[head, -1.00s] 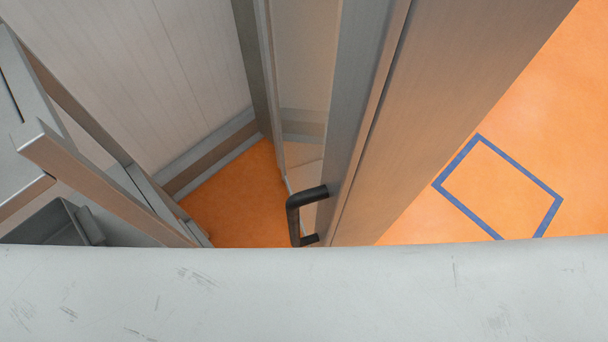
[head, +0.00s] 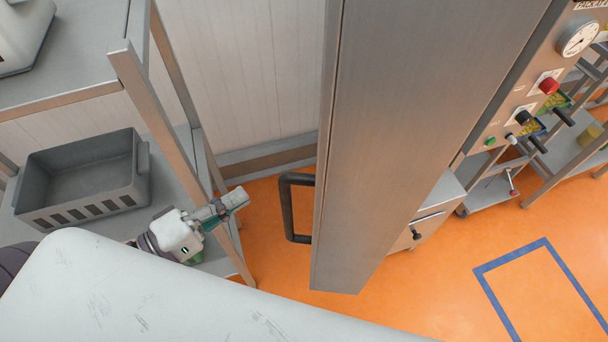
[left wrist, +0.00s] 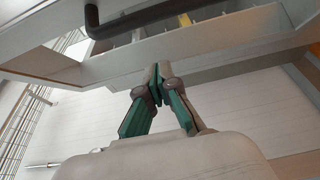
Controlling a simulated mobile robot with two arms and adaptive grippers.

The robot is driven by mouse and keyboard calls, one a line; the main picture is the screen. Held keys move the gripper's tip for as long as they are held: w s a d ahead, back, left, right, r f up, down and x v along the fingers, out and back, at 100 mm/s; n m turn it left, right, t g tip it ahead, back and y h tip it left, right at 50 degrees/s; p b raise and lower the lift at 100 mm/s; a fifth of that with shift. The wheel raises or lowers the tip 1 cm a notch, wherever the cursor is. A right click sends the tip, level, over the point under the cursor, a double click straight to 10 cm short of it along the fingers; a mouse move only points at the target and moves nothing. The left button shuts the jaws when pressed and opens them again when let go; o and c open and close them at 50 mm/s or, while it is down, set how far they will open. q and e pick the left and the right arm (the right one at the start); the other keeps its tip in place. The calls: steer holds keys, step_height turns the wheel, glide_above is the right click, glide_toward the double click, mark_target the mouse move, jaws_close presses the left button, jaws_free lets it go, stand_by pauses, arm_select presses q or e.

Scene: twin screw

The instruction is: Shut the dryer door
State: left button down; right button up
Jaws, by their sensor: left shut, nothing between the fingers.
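The dryer door appears to be the tall brushed-metal panel (head: 400,120) in the middle of the head view. Its black bar handle (head: 285,210) sticks out from its left side. My left gripper (head: 238,197) is shut and empty, left of the handle with a gap between them. In the left wrist view its fingertips (left wrist: 157,82) meet, and a black bar that looks like the handle (left wrist: 150,18) crosses the top, apart from the fingers. How far the door stands open cannot be told. My right gripper is not in view.
A metal shelf rack (head: 155,100) with a grey crate (head: 85,180) stands left, close beside my left gripper. A control panel (head: 520,100) with gauge and buttons is at the right. Orange floor (head: 420,295) with a blue outline is clear at lower right.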

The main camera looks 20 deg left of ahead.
arm_select(q)
steer(key=w+d+p, duration=0.7)
steer(key=d, duration=0.2)
steer(key=shift+w, duration=0.35)
steer(key=shift+d, duration=0.15)
